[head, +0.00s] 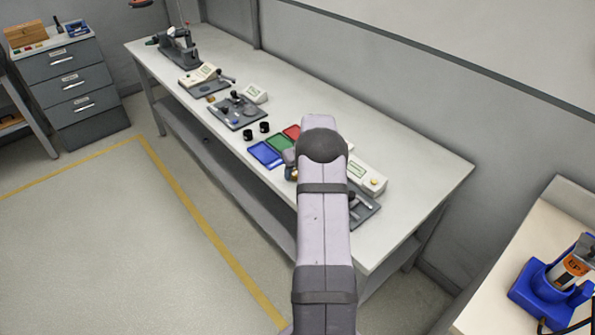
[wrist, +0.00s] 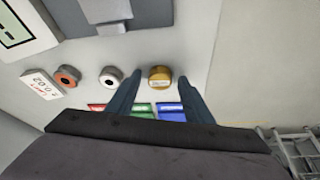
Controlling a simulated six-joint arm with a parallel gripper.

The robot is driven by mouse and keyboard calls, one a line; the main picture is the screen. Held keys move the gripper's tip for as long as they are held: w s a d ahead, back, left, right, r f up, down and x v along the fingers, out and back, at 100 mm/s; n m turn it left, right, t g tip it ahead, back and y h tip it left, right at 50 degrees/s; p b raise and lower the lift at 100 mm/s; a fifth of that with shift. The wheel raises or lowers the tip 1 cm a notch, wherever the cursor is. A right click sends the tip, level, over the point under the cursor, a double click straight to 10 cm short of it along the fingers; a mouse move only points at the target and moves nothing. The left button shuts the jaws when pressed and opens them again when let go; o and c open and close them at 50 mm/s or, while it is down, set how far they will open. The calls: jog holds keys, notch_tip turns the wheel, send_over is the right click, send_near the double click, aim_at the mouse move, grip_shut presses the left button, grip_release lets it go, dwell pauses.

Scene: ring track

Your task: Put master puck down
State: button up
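In the wrist view my gripper (wrist: 160,82) has its two dark fingers spread apart. A brass-coloured puck (wrist: 160,76) shows between the fingertips, with a visible gap on each side. It appears to sit on the pale bench top, in a row with a silver puck with a dark centre (wrist: 111,76) and an orange-ringed puck (wrist: 68,76). The frames do not mark which one is the master puck. In the head view my arm covers most of the gripper and the pucks.
Red, green and blue trays (head: 265,154) lie on the bench (head: 420,175) beside my arm. A white display unit (head: 367,174) stands to the right.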

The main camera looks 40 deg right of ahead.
jog(key=shift+r, duration=0.3)
jog(key=shift+s+r, duration=0.15)
jog(key=shift+r, duration=0.1)
jog(key=b+v, duration=0.3)
jog(key=v, duration=0.8)
jog(key=shift+s+r, duration=0.1)
jog(key=shift+s, duration=0.05)
jog(key=s+a+n+g+y, duration=0.1)
jog(key=s+a, duration=0.1)
jog(key=a, duration=0.9)
jog(key=s+a+g, duration=0.1)
jog(key=s+a, duration=0.2)
jog(key=a, duration=0.8)
jog(key=s+a+f+n+g, duration=0.1)
jog(key=s+a+f, duration=0.1)
jog(key=s+a, duration=0.5)
jog(key=s+a+f+n+g, duration=0.1)
jog(key=s+a+f, duration=0.2)
jog(key=s+a, duration=0.4)
jog(key=s, duration=0.4)
jog(key=shift+a, duration=0.4)
